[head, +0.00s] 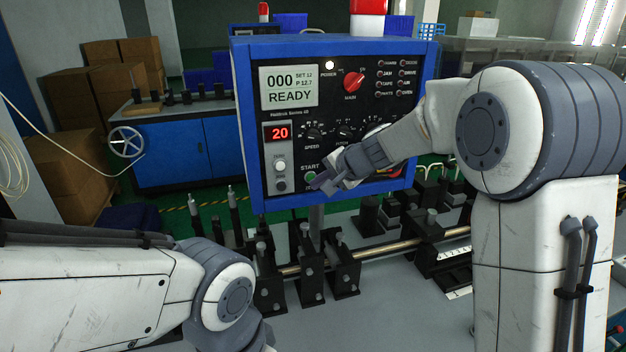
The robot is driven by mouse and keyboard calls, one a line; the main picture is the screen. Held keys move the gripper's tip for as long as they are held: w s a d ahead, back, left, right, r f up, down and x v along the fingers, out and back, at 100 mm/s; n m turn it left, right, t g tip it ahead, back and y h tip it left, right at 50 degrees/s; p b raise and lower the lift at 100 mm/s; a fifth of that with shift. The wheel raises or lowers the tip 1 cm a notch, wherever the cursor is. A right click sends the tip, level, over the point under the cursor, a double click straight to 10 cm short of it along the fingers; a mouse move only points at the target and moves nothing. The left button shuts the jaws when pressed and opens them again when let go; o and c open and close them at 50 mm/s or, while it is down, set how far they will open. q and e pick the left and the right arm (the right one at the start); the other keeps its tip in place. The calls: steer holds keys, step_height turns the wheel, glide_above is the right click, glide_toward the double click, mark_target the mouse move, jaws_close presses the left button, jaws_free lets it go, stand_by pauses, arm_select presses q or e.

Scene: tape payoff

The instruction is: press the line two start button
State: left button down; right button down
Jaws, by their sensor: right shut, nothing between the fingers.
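A control panel (299,144) with a blue frame and black face stands in the middle of the head view. Its display (290,87) reads "000 READY", and a red readout (277,132) shows 20. The green start button (311,176) is at the lower middle of the face, under the word START. My right gripper (318,183) is shut and empty, its tips at or just in front of the button's lower right edge; I cannot tell whether they touch. My right arm hides the panel's lower right part. My left arm comes in at lower left; its gripper is not in view.
Below the panel, a metal rod (375,251) runs through several black blocks on the grey bench (400,310). Upright posts stand left of it. A blue cabinet (180,152) with a handwheel (127,142) and cardboard boxes (70,150) are behind at left.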

steer(key=shift+w, duration=0.2)
steer(key=shift+w+a, duration=0.1)
steer(key=shift+w, duration=0.15)
stand_by(0.5)
steer(key=shift+s+b, duration=0.35)
steer(key=shift+s, duration=0.1)
steer(key=s+d+b, duration=0.1)
steer(key=s+b, duration=0.2)
steer(key=s, duration=0.3)
steer(key=shift+d, duration=0.15)
stand_by(0.6)
